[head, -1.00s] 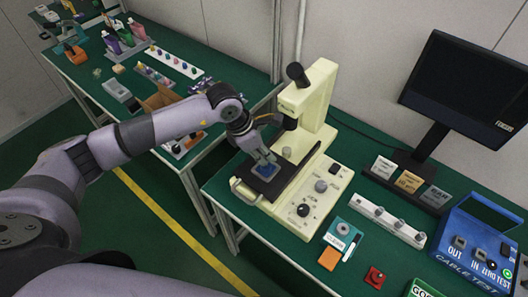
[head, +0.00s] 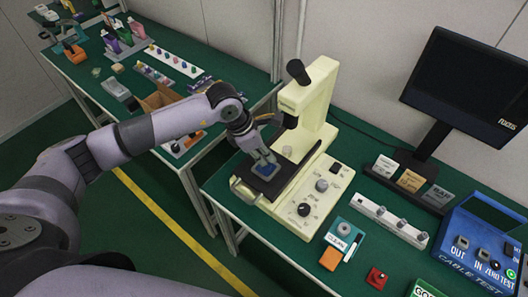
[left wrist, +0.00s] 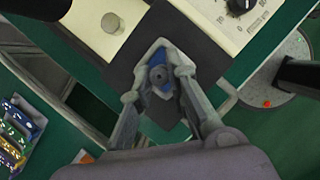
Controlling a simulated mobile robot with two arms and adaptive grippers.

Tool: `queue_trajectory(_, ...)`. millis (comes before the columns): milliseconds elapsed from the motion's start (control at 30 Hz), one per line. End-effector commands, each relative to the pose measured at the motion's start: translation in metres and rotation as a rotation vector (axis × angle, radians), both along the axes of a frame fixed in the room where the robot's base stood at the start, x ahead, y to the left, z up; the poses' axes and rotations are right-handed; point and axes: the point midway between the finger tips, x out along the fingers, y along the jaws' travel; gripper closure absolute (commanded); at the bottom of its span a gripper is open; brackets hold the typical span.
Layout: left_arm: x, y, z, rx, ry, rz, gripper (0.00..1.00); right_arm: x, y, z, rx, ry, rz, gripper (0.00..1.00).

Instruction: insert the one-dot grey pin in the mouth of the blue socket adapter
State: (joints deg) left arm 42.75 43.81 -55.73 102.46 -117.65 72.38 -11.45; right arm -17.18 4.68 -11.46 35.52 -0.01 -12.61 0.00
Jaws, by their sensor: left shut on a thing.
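The blue socket adapter (head: 262,169) lies on the dark stage plate of the cream microscope-like machine, partly covered by my left gripper. In the left wrist view its blue (left wrist: 155,58) shows behind and around a grey round piece. My left gripper (head: 264,159) points down over the adapter. In the left wrist view its fingertips (left wrist: 158,78) are closed on the grey pin (left wrist: 158,75), seen end-on with a dark centre. I cannot tell whether the pin is in the adapter's mouth or just above it. Its dot marking is not clear. My right gripper is not in view.
The cream machine (head: 312,125) rises close behind the gripper, with a dark stage plate (head: 297,172). To the right are a white rack (head: 391,222) with several grey pieces, cards, a monitor (head: 468,90) and a blue test box (head: 485,245). Another cluttered bench (head: 90,90) stands left.

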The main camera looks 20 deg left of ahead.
Motion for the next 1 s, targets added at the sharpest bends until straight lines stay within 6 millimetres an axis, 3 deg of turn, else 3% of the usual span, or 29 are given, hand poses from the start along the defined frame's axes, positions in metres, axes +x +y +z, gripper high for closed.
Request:
queue_trajectory(867,-0.001,0.0,-0.02,0.0,0.001,0.0,1.0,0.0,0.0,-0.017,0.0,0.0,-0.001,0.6)
queue_trajectory(900,-0.001,0.0,-0.02,0.001,0.003,-0.001,0.84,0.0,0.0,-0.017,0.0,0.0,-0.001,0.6)
queue_trajectory(1000,-0.001,0.0,-0.02,0.001,0.003,-0.001,0.77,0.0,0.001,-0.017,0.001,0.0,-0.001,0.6)
